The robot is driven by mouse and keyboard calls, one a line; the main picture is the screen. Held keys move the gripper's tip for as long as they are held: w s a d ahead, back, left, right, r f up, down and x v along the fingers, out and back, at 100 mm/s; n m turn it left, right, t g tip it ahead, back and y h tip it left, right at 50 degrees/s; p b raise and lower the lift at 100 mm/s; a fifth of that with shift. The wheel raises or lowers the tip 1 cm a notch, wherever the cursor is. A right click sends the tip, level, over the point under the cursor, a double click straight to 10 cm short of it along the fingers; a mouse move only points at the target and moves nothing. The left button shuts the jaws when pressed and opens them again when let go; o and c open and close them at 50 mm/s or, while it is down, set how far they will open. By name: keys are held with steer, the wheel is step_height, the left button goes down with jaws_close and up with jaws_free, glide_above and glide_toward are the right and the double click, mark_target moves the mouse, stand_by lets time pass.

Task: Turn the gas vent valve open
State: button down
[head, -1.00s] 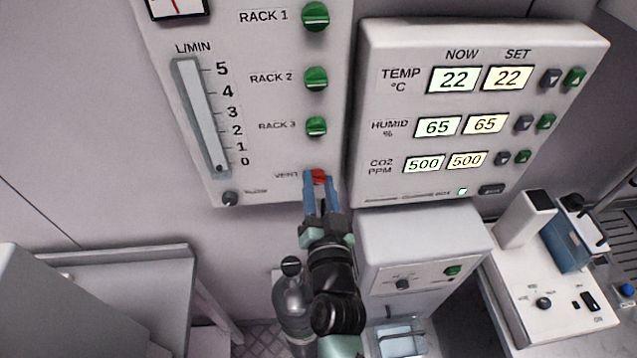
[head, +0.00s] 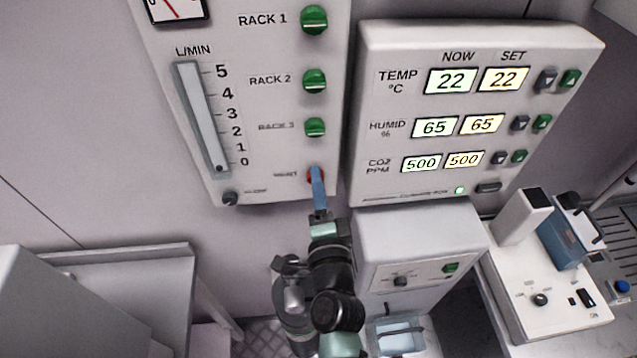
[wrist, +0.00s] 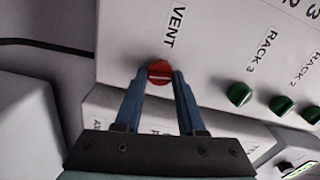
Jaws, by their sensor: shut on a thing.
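The vent valve is a red round knob with a pale line across its face, labelled VENT, in the wrist view (wrist: 160,73). In the head view the red knob (head: 313,176) shows only partly, at the bottom right of the gas panel. My gripper (wrist: 160,78) has its blue fingers on either side of the knob and is shut on it. In the head view my gripper (head: 317,180) reaches up from below, its fingers seen edge-on and hiding part of the knob.
Green knobs for RACK 1 (head: 314,19), RACK 2 (head: 314,80) and RACK 3 (head: 315,127) sit above the vent knob. A flow gauge (head: 205,120) is at left. A climate box (head: 480,110) stands close at right, with a smaller white box (head: 420,235) below it.

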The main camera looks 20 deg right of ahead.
steer(key=shift+m, duration=1.1)
steer(key=shift+f, duration=0.1)
steer(key=c, duration=0.5)
jaws_free()
steer(key=b+v, duration=0.3)
steer(key=v, duration=1)
